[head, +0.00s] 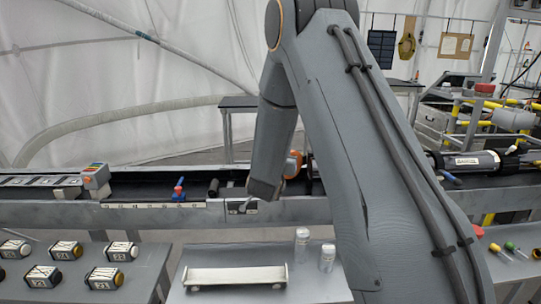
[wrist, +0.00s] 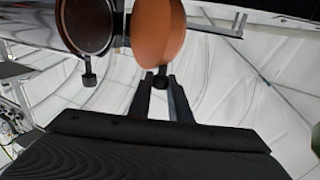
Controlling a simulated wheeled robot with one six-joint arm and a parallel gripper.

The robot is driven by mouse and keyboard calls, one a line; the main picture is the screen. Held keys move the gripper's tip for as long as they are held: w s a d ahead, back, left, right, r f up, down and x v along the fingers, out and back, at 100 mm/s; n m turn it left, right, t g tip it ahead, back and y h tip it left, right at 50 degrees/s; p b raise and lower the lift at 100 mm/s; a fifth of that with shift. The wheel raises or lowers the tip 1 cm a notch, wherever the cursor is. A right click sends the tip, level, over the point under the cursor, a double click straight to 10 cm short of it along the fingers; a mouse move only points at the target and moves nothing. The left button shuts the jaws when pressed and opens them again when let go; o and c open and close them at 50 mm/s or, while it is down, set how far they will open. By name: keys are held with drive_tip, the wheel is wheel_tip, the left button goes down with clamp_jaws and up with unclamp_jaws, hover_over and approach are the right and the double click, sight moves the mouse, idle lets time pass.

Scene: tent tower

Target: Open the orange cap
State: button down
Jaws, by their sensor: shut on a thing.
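The orange cap (wrist: 158,30) is a round disc in the wrist view, beside a dark round face with a brown rim (wrist: 88,25). A small dark part joins the two, and a dark tab hangs below each. My gripper (wrist: 161,82) is below the cap, with its two dark fingers shut on the tab at the cap's lower edge. In the head view the orange cap (head: 293,163) shows partly behind my arm, near the conveyor. My fingertips are hidden there.
A long conveyor (head: 150,212) runs across behind my arm. In front stand a table with a white tray (head: 236,277) and two clear jars (head: 302,244), and a left table with several labelled containers (head: 66,250). Tools and loose tubes lie at right.

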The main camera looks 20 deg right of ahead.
drive_tip(key=shift+w, duration=0.1)
idle(0.3)
drive_tip(key=c, duration=1.9)
unclamp_jaws()
drive_tip(key=shift+d, duration=0.15)
drive_tip(key=shift+a, duration=0.3)
drive_tip(key=b+v, duration=0.1)
drive_tip(key=v, duration=0.6)
drive_tip(key=shift+s+a+b, duration=0.1)
drive_tip(key=shift+s+b, duration=0.2)
drive_tip(key=shift+b, duration=0.05)
